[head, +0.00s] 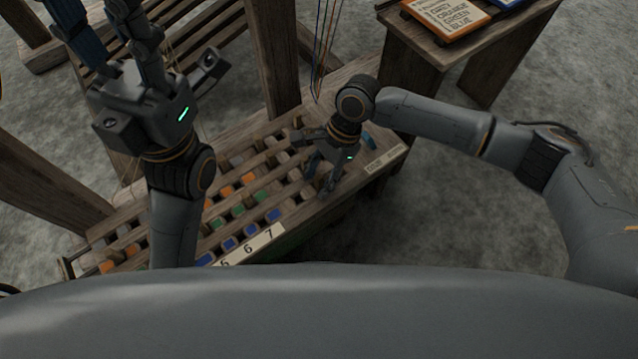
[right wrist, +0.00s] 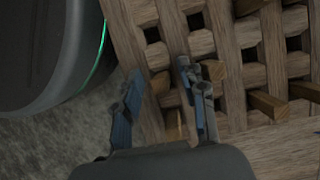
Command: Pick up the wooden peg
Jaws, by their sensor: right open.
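My right gripper (head: 322,178) is over the right end of the slatted wooden board of the loom. In the right wrist view its two blue-padded fingers (right wrist: 160,98) are apart, with nothing visibly held. Several plain wooden pegs stick out of the lattice there. One wooden peg (right wrist: 213,70) is right beside the right-hand finger, another (right wrist: 162,83) shows between the fingers, and a third (right wrist: 268,103) is farther right. I cannot tell which is the task's peg. My left gripper (head: 140,95) is at the upper left, above the loom; its fingertips are not clear.
Orange, green and blue blocks (head: 239,209) sit in the board's slots, above a number strip (head: 255,245). A wooden side table (head: 425,42) with a lettered orange-framed card (head: 446,14) stands at upper right. Loom posts (head: 271,55) rise behind the board. Grey floor is open at right.

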